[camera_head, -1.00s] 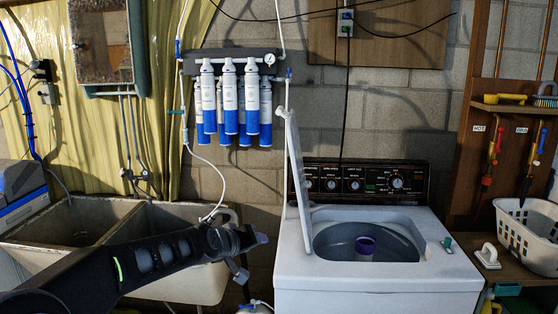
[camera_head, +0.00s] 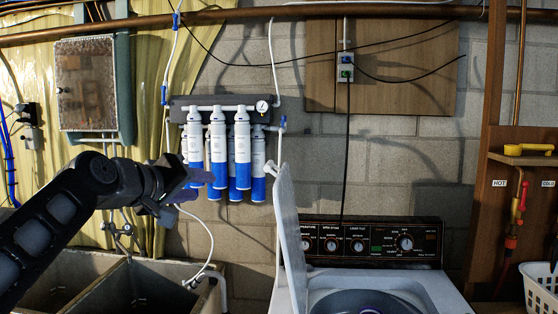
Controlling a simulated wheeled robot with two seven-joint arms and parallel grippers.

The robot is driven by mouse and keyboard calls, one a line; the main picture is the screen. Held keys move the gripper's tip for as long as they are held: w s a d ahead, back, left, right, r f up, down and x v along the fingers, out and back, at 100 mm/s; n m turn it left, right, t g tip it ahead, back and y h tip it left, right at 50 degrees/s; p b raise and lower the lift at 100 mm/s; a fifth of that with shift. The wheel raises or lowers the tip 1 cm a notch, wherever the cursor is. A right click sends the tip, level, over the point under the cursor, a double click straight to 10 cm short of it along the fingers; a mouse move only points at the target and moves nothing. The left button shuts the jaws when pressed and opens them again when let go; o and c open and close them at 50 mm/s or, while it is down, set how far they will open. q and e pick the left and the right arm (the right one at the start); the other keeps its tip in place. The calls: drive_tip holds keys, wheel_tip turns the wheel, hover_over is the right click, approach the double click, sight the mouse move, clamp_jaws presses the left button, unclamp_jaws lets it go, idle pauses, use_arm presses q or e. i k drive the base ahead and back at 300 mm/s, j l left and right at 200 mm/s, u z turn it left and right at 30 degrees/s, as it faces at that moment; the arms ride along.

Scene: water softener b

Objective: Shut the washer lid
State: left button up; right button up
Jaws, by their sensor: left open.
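The white washer (camera_head: 432,288) stands at the lower right, cut off by the bottom edge of the head view. Its lid (camera_head: 290,245) stands upright, seen nearly edge-on, at the left side of the tub opening (camera_head: 362,299). A purple-rimmed part shows low inside the tub. My left gripper (camera_head: 196,186) is open and empty, raised to the left of the lid. It overlaps the lower filter cartridges in the picture and is clearly apart from the lid. My right gripper is out of view.
Blue-and-white filter cartridges (camera_head: 242,148) hang on the wall behind my left gripper. A concrete double sink (camera_head: 150,285) is at the lower left. A white hose (camera_head: 208,235) hangs between sink and lid. A white basket (camera_head: 540,290) is at far right.

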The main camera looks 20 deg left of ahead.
sight(285, 208)
drive_tip(key=i+j, duration=0.1)
drive_tip(key=i, duration=0.85)
